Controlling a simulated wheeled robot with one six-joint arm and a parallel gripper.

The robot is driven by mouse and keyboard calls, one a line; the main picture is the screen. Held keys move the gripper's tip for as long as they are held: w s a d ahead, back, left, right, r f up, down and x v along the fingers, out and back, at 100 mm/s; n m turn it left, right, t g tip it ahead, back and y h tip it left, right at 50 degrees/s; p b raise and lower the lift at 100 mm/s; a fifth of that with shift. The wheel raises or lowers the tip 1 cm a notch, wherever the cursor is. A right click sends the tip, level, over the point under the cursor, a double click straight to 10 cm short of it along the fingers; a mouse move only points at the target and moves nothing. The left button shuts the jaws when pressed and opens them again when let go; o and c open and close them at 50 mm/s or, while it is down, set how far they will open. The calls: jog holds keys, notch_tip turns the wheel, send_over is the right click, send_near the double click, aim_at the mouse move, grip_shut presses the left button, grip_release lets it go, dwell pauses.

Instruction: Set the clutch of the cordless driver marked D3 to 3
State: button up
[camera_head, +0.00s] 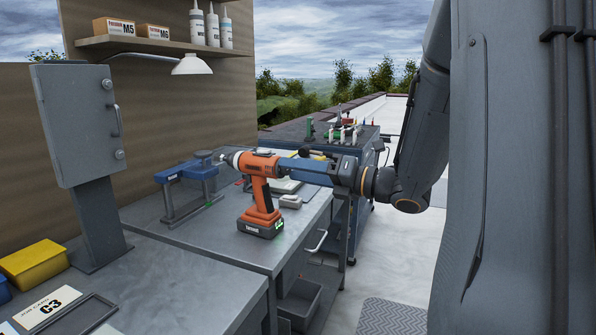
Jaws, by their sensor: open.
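An orange and dark grey cordless driver (262,192) stands upright on its battery near the right edge of the metal bench, its nose pointing left. A small green light shows on the battery. The clutch ring near the nose is too small to read, and I cannot make out a D3 mark. The far finger is partly hidden.
A blue-topped stand (188,176) is left of the driver. A grey cabinet on a post (80,125), a yellow bin (34,265), a C3 card (50,307) and a dark tray (80,318) occupy the near left. A lamp (192,65) hangs above. Bench front is clear.

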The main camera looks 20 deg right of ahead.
jog(key=c, duration=1.1)
jog(key=shift+o, duration=0.2)
jog(key=shift+m+p, duration=4.95)
jog(key=shift+m, duration=2.95)
